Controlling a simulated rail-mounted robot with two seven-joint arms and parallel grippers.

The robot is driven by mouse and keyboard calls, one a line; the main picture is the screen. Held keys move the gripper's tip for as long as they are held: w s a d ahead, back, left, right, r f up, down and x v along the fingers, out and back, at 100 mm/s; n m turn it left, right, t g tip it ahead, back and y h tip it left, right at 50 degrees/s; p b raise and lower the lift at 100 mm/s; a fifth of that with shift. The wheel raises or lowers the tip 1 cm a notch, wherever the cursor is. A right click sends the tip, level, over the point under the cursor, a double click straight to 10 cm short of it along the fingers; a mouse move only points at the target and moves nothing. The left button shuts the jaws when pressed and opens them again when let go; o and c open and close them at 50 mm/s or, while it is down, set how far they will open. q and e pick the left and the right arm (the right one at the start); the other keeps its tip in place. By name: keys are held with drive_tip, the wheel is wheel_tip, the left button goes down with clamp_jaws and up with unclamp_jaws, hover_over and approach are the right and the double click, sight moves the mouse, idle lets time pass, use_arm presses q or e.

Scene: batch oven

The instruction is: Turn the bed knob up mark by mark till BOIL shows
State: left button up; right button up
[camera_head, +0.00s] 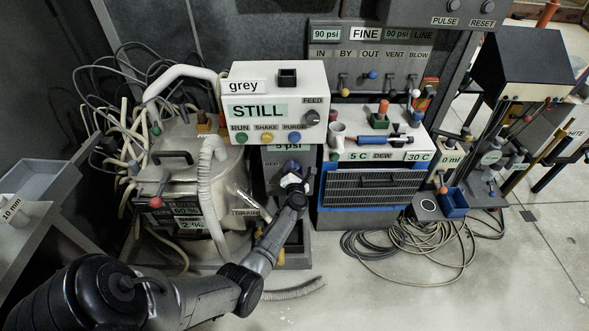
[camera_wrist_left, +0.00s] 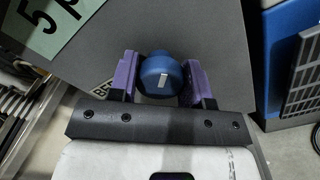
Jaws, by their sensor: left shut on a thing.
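The blue bed knob (camera_wrist_left: 153,68) is on a dark grey panel (camera_wrist_left: 205,30) in the left wrist view, with a white pointer line on its face. My left gripper (camera_wrist_left: 162,72) is shut on it, one purple finger on each side. In the head view my left gripper (camera_head: 291,172) is at the grey panel below the white control box (camera_head: 300,85), and the knob is mostly hidden there. The panel's display (camera_head: 287,147) reads 5 psi; its 5 also shows in the wrist view. The display (camera_head: 258,111) on the white box reads STILL. My right gripper is not in view.
A silver vessel (camera_head: 178,165) with pale hoses stands left of the panel. A blue-framed unit with a black grille (camera_head: 370,187) stands close on the right. Coiled cables (camera_head: 410,245) lie on the floor. The floor at front right is clear.

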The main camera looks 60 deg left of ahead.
use_arm(q)
drive_tip(key=o, duration=0.9)
drive_tip(key=shift+s+d, duration=0.1)
drive_tip(key=shift+s+d+p, duration=0.15)
drive_tip(key=shift+d+p, duration=0.1)
drive_tip(key=shift+p, duration=0.05)
drive_tip(key=p+v, duration=0.4)
drive_tip(key=v, duration=0.9)
